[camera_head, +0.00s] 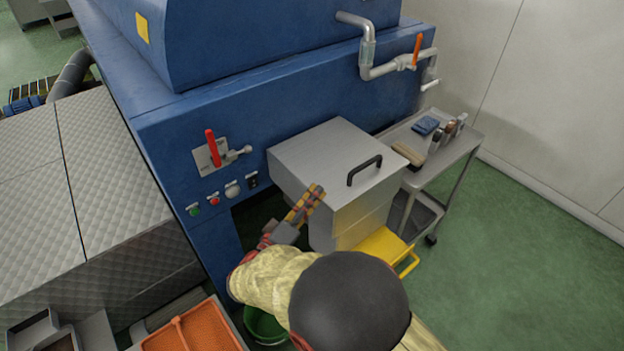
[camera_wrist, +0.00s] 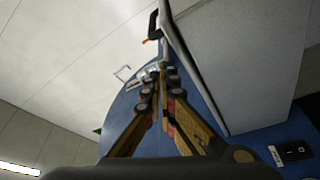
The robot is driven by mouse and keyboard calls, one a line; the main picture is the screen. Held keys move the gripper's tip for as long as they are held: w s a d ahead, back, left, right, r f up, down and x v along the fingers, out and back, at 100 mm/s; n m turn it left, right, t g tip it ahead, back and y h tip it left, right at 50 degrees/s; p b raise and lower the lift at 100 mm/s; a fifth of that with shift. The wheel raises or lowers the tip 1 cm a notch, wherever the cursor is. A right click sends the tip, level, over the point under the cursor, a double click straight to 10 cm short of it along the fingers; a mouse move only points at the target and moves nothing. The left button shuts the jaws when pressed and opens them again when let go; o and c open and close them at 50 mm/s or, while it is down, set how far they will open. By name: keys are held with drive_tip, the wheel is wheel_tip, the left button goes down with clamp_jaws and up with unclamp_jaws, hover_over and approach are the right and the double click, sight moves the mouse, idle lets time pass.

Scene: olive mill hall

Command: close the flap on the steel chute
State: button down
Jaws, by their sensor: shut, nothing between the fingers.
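The steel chute (camera_head: 345,218) stands against the blue machine. Its flap (camera_head: 318,150) is a grey plate with a black handle (camera_head: 365,170), lying over the sloping top of the chute. I see no clear gap under it, but cannot tell if it is fully seated. My gripper (camera_head: 314,197) is shut and empty at the flap's lower left edge; I cannot tell if it touches. In the wrist view, the fingertips (camera_wrist: 160,78) are together just beside the flap's edge (camera_wrist: 180,45), with the chute wall (camera_wrist: 240,65) to the right.
The blue machine (camera_head: 280,85) carries a red lever (camera_head: 213,148) and buttons left of the chute. A steel cart (camera_head: 455,150) with bottles and a brush stands close on the right. A yellow step (camera_head: 385,245) is below the chute. Green floor is free at the right.

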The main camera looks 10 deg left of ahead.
drive_tip(key=shift+s+d+f, duration=0.1)
drive_tip(key=shift+f, duration=0.95)
drive_tip(key=shift+f, duration=0.2)
drive_tip(key=shift+r, duration=0.1)
wheel_tip(320, 180, up, 4)
drive_tip(key=p, duration=0.1)
drive_tip(key=s+a+f+p, duration=0.2)
drive_tip(key=s+a+f, duration=0.1)
drive_tip(key=s+a, duration=0.3)
drive_tip(key=s+a+f+p, duration=0.2)
drive_tip(key=s+a, duration=0.3)
drive_tip(key=s, duration=0.3)
drive_tip(key=shift+s+a+f, duration=0.4)
drive_tip(key=shift+f, duration=0.1)
